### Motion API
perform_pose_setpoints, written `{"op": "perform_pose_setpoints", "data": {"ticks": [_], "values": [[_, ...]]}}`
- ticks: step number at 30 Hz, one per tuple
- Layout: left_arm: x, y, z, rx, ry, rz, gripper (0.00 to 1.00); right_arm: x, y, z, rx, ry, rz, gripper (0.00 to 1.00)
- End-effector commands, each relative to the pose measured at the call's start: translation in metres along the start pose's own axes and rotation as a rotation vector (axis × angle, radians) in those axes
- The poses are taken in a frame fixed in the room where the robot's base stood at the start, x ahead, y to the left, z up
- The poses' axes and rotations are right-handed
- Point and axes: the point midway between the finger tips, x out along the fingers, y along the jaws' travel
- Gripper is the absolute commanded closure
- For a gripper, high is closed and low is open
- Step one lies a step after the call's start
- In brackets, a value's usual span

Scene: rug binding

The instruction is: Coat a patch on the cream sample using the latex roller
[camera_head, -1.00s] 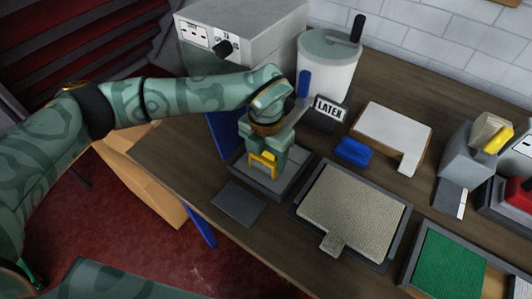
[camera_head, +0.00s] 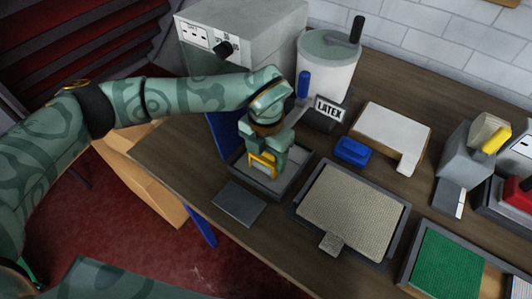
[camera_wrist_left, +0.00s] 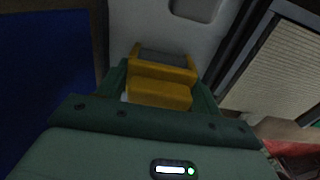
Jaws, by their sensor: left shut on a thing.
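My left gripper (camera_head: 265,152) is shut on the yellow-framed latex roller (camera_head: 262,164). It holds the roller low over or in the dark-rimmed tray (camera_head: 294,186) with a pale floor; whether the roller touches the floor I cannot tell. The left wrist view also shows the yellow roller frame (camera_wrist_left: 160,92) between the fingers, with a grey roller part beyond it. The cream sample (camera_head: 352,209) lies flat in a dark frame to the right of the roller tray, with a small tab at its front. The right gripper is not in view.
The white latex bucket (camera_head: 326,70) stands behind, beside a LATEX sign (camera_head: 330,112). A blue block (camera_head: 351,150) and a white board (camera_head: 392,135) lie behind the sample. A green sample (camera_head: 448,266) lies to its right. A dark flat plate (camera_head: 238,203) is in front of the roller tray.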

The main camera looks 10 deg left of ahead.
Motion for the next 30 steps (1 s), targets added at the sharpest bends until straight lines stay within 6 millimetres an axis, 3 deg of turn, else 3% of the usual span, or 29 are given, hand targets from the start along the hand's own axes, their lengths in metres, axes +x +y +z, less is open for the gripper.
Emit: {"op": "perform_pose_setpoints", "data": {"ticks": [19, 30], "values": [[-0.066, 0.000, 0.001, 0.000, -0.006, 0.000, 0.53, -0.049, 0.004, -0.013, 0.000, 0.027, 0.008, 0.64], [-0.069, 0.000, 0.001, 0.000, -0.003, -0.001, 0.53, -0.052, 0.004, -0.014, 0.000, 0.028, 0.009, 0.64]]}}
